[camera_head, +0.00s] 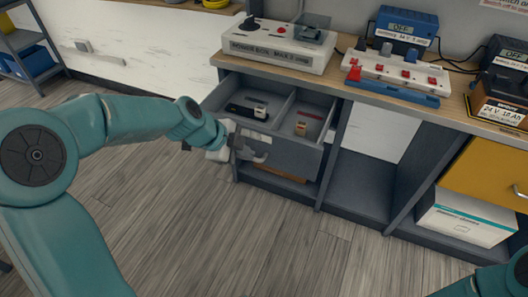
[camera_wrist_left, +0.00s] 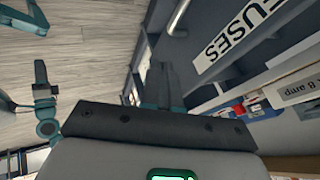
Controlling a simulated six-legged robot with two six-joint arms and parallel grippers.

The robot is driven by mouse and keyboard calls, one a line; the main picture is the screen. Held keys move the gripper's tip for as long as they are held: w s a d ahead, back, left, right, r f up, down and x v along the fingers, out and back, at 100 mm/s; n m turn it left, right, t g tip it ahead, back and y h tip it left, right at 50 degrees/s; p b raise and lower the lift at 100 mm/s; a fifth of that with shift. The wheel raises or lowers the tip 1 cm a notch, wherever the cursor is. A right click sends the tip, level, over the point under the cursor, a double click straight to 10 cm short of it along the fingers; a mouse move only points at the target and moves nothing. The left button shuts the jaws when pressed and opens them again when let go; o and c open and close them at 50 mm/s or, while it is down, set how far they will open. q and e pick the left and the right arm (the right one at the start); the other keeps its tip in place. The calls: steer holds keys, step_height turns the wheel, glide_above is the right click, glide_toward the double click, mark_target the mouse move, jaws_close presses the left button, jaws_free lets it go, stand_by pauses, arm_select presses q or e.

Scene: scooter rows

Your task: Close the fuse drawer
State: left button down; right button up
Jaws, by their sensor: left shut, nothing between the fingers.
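The fuse drawer (camera_head: 290,150) is grey and stands pulled out under the bench top. A divider splits it, and small fuse parts lie in both compartments. Its front carries a white FUSES label (camera_wrist_left: 236,42) and a bar handle (camera_wrist_left: 178,18) in the left wrist view. My left gripper (camera_head: 238,146) is at the drawer front, close to the handle. Its fingers (camera_wrist_left: 160,84) are shut and empty; I cannot tell whether they touch the drawer. The gripper hides part of the front's left side.
A grey control box (camera_head: 280,48), a tray with red switches (camera_head: 397,75) and a blue charger (camera_head: 405,30) stand on the bench top. Right of the drawer is an open bay (camera_head: 360,180), then a yellow drawer (camera_head: 488,170) above a white box (camera_head: 465,217). The wooden floor in front is clear.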

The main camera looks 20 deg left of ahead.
mark_target(258, 161)
arm_select(q)
steer(key=x, duration=0.6)
steer(key=shift+f, duration=0.1)
steer(key=w+p, duration=0.1)
steer(key=w, duration=0.2)
steer(key=shift+w, duration=0.5)
